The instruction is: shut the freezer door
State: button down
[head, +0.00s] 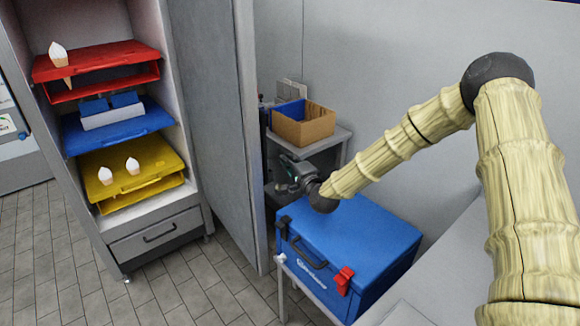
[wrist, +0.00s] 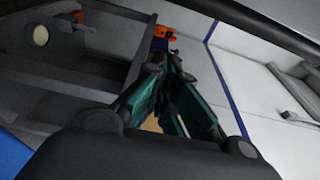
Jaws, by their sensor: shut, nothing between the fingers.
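The freezer (head: 155,215) is a tall grey cabinet at the left of the head view. Its door (head: 215,130) stands wide open, a tall grey panel to the right of the shelves. My gripper (head: 284,180) is just right of the door's free edge in the head view, above the back of a blue box. I cannot tell whether it touches the door. In the wrist view my gripper (wrist: 168,75) has its dark teal fingers together, with nothing held between them.
The freezer holds red (head: 100,62), blue (head: 125,128) and yellow (head: 145,170) trays, with several cones. A blue cool box (head: 355,240) stands under my forearm. A cardboard box (head: 303,128) sits on a shelf behind. Tiled floor (head: 190,285) before the freezer is clear.

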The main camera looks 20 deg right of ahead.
jog(key=shift+s+a+p, duration=0.2)
jog(key=shift+a+p, duration=0.05)
jog(key=shift+a, duration=0.7)
jog(key=shift+s+a+p, duration=0.15)
jog(key=shift+a+p, duration=0.1)
jog(key=shift+a, duration=0.7)
